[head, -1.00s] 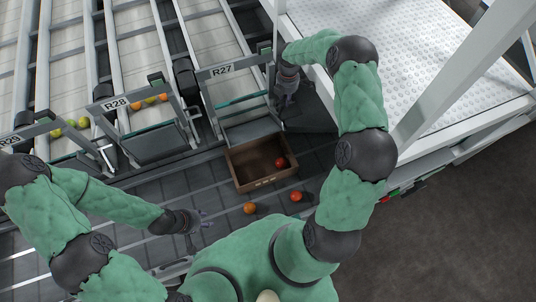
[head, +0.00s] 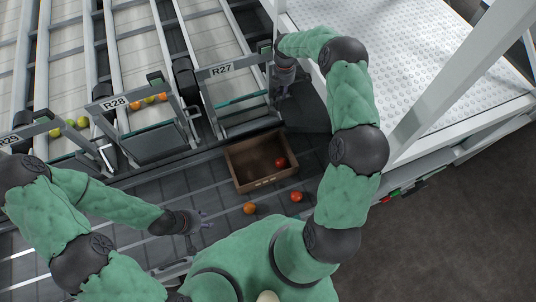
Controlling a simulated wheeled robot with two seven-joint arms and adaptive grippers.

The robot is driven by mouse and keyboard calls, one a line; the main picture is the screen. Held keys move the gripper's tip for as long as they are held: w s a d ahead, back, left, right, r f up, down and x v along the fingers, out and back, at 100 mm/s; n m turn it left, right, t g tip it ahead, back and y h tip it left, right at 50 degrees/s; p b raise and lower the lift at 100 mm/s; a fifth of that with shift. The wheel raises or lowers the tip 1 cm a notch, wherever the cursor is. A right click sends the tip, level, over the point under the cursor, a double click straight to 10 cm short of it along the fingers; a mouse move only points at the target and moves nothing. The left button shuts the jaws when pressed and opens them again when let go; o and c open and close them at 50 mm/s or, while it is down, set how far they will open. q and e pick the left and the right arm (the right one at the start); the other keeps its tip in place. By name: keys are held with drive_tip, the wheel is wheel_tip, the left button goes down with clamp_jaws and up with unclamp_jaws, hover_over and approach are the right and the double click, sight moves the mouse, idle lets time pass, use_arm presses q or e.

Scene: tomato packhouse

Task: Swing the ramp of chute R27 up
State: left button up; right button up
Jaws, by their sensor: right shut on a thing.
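Chute R27, under its label plate (head: 222,70), has a grey ramp (head: 250,120) at its lower end, above an open brown crate (head: 262,184). My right gripper (head: 281,98) is at the right side of the chute's mouth, shut at the right edge of the ramp. Its fingertips are small and partly hidden by the wrist, so the exact grip point is unclear. My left gripper (head: 206,217) is open and empty, low over the grey slatted deck, left of the crate and away from the chute.
A red tomato (head: 281,163) lies in the crate. An orange tomato (head: 250,208) and a red one (head: 296,197) lie on the deck in front. Chute R28 (head: 115,103) holds several tomatoes to the left. A white perforated platform (head: 430,70) stands at the right.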

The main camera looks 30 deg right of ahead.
drive_tip(key=w, duration=0.1)
drive_tip(key=w+b, duration=0.1)
drive_tip(key=shift+w+d+f, duration=0.15)
drive_tip(key=shift+w+d, duration=0.15)
drive_tip(key=shift+d, duration=0.05)
drive_tip(key=shift+w, duration=0.25)
